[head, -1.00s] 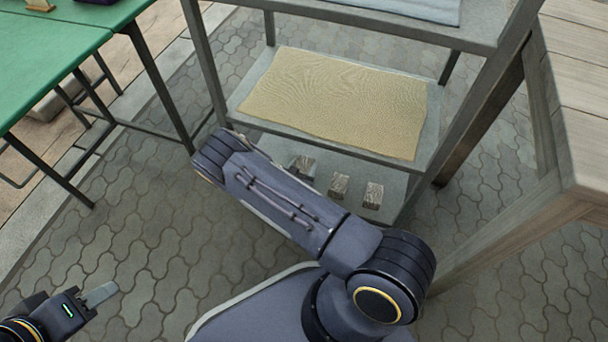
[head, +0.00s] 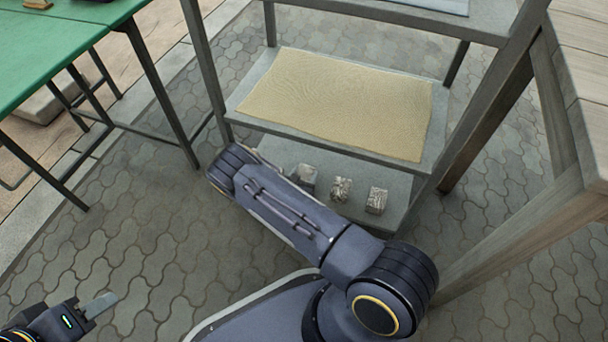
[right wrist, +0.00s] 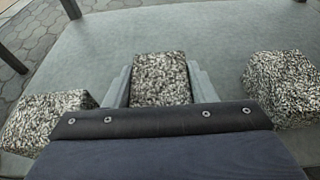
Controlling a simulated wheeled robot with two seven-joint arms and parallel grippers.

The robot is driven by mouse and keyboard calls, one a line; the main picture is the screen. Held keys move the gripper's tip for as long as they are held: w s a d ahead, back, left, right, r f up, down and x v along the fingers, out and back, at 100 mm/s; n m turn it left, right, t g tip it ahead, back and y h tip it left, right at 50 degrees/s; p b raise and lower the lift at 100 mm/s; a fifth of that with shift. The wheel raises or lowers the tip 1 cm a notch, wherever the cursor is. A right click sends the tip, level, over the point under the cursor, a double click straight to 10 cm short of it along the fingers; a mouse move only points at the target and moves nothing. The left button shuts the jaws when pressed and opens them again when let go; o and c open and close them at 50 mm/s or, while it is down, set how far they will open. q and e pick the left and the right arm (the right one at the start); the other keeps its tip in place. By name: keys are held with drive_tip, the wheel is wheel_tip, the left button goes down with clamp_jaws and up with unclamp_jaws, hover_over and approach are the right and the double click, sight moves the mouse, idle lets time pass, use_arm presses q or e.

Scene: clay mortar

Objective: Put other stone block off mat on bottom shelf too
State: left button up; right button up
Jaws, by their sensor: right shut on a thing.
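My right gripper (right wrist: 158,85) is shut on a speckled grey stone block (right wrist: 160,78) between its two fingers, over the grey bottom shelf (right wrist: 225,30). I cannot tell whether the held block touches the shelf. Another block lies to its left (right wrist: 45,118) and one to its right (right wrist: 283,86) in the right wrist view. In the head view, three blocks show low on the bottom shelf, one (head: 304,177) partly behind my right forearm; the right gripper is hidden there. The tan mat (head: 335,105) on the shelf above is bare. My left gripper (head: 98,305) is at lower left, its opening unclear.
Grey shelf posts (head: 205,75) frame the rack. A wooden table (head: 545,210) stands close at the right, and a green table (head: 60,45) at the upper left. Paved floor lies free between the green table and the rack.

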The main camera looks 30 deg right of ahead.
drive_tip(key=o, duration=1.4)
drive_tip(key=shift+r, duration=0.15)
drive_tip(key=p+v, duration=0.4)
drive_tip(key=v, duration=0.8)
